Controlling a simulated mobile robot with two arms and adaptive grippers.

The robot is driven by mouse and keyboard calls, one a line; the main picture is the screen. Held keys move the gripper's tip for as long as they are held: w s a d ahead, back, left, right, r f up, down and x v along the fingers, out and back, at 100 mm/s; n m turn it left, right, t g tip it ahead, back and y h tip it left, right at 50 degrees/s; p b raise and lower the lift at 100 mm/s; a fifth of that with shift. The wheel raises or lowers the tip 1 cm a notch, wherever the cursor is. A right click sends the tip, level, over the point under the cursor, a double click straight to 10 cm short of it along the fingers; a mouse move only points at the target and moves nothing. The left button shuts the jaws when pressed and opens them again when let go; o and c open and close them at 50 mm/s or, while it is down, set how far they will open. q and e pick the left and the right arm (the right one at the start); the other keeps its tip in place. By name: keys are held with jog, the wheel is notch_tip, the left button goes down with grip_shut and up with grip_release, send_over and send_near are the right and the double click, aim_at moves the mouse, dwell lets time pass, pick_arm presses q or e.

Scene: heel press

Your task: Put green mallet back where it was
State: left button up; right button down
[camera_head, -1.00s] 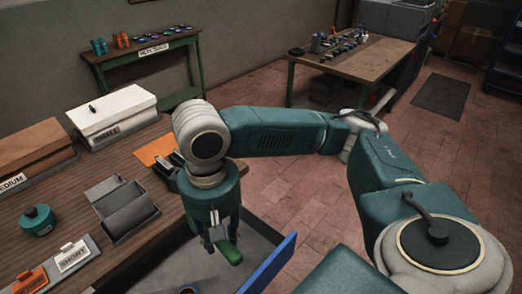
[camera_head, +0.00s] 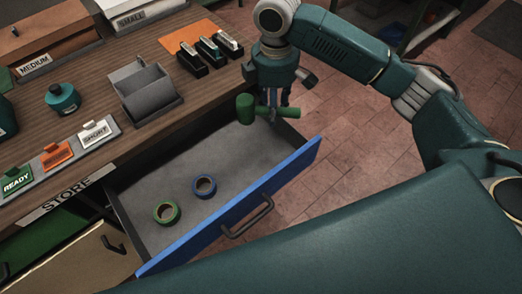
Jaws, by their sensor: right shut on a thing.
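My right gripper (camera_head: 271,112) is shut on the green mallet (camera_head: 245,108). The mallet lies roughly level across the fingers, with its green head on the left and its handle showing on the right. The gripper points down over the back right part of an open drawer (camera_head: 168,150) with a grey bottom and a blue front. I cannot tell whether the mallet touches the drawer. A green tape roll (camera_head: 157,213) and a blue tape roll (camera_head: 196,188) lie in the drawer. My left gripper is not in view.
Boxes marked MEDIUM (camera_head: 45,35) and SMALL (camera_head: 140,10) stand behind.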

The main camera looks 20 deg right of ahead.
send_over(271, 154)
notch_tip(271, 154, down, 13)
jog(key=shift+f+p, duration=0.1)
jog(key=shift+p, duration=0.25)
jog(key=shift+f, duration=0.55)
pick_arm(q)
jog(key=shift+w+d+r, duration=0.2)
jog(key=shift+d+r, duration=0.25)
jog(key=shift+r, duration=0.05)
pick_arm(e)
jog(key=shift+f, duration=1.75)
jog(key=shift+f, duration=0.15)
jog(key=c, duration=1.3)
grip_release()
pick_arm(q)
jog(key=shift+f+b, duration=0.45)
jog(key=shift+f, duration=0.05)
pick_arm(e)
notch_tip(271, 154, up, 12)
